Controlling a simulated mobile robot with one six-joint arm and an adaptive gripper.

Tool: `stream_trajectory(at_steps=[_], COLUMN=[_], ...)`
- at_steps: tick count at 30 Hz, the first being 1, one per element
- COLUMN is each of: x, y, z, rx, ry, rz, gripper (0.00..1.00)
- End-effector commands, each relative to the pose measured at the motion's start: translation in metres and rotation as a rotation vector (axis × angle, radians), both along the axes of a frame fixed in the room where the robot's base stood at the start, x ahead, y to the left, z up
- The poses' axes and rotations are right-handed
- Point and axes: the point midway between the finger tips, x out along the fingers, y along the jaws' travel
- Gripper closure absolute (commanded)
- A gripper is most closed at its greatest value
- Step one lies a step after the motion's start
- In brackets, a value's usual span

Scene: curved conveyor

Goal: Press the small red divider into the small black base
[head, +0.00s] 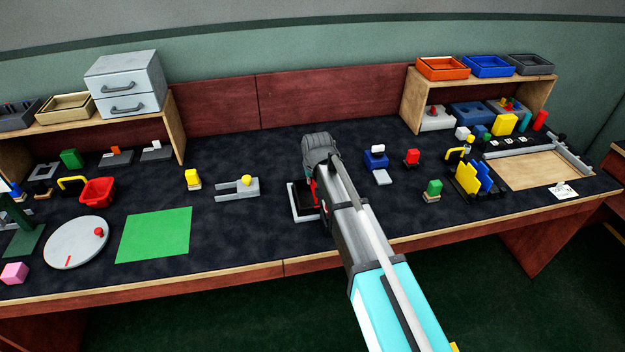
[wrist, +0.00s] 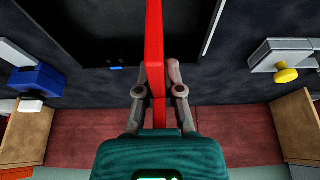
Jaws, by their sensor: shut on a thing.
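The red divider (wrist: 155,40) is a thin upright plate in the wrist view, pinched between my gripper's two fingers (wrist: 157,92). In the head view a sliver of the divider (head: 313,189) shows beside my gripper (head: 320,165). The small black base (head: 293,202), with a pale rim, lies on the table just below and left of the gripper. My arm hides its right part. In the wrist view the dark base (wrist: 100,35) is behind the divider. I cannot tell whether the divider touches the base.
A grey fixture with a yellow knob (head: 246,181) stands left of the base. A blue block fixture (head: 376,160) and a red piece (head: 412,157) stand to the right. A green mat (head: 154,235) lies further left. The table's front edge is close to the base.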

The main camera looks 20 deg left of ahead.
Motion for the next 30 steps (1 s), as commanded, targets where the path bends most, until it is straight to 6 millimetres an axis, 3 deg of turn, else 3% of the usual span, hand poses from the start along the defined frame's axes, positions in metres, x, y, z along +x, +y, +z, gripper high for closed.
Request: stream_trajectory(at_steps=[30], x=[0.000], y=[0.000], z=[-0.011], rx=[0.000], ry=[0.000], rz=[0.000], gripper=[1.00])
